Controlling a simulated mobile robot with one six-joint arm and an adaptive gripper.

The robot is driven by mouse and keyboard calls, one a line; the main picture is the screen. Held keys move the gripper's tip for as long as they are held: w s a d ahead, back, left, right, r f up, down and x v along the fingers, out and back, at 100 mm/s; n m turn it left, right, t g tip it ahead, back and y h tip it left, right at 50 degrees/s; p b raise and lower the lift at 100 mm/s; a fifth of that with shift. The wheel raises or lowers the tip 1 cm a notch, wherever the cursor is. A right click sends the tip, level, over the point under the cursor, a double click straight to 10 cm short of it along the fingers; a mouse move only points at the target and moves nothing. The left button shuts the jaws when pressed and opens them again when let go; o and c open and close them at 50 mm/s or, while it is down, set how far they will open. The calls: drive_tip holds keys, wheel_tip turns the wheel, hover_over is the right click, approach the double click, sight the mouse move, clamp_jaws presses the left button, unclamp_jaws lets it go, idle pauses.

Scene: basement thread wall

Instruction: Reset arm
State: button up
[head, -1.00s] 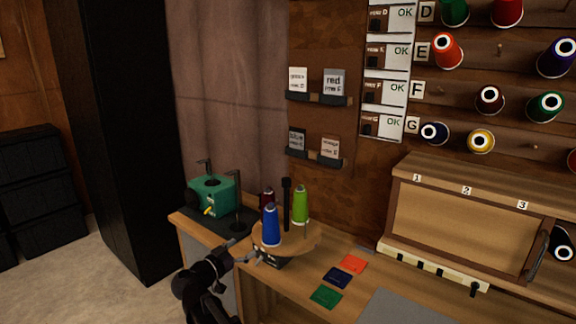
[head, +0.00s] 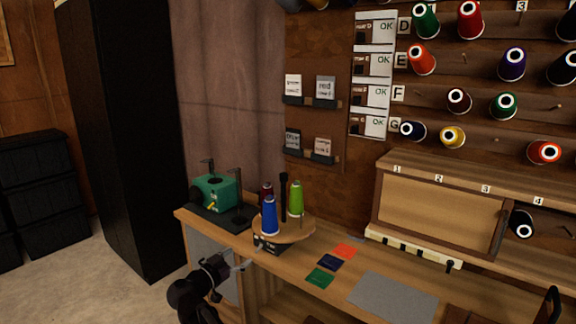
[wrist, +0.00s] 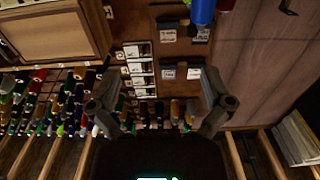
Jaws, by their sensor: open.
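My gripper (head: 236,268) is in front of the workbench (head: 268,264), at its left part, below and left of the round spool stand (head: 297,230). In the wrist view my gripper (wrist: 160,95) has its two fingers wide apart with nothing between them. The wrist view looks toward the thread wall, which appears upside down. The stand carries a blue cone (head: 270,215), a green cone (head: 296,198) and a dark red cone partly hidden behind the blue one. The blue cone also shows at the top of the wrist view (wrist: 203,10).
A green machine (head: 214,192) stands at the bench's left end. Orange, navy (head: 330,262) and green squares lie right of the stand, beside a grey mat (head: 393,297). A wooden cabinet (head: 440,215) stands at the back right, under pegs with several cones.

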drive_tip(key=s+d+f+n+g+y, duration=0.15)
drive_tip(key=d+f+g, duration=0.35)
drive_tip(key=d, duration=0.5)
drive_tip(key=s+d+f+n+g, duration=0.15)
drive_tip(key=d+f+g, duration=0.35)
drive_tip(key=d, duration=0.5)
drive_tip(key=s+d+f+n+g+y, duration=0.4)
drive_tip(key=s+d+f+y, duration=0.5)
drive_tip(key=s+d, duration=0.3)
wheel_tip(320, 180, up, 17)
drive_tip(key=a+p, duration=0.1)
drive_tip(key=p, duration=1.5)
drive_tip(key=shift+s+a+n+p, duration=0.3)
drive_tip(key=shift+a+p, duration=0.05)
drive_tip(key=shift+c, duration=0.2)
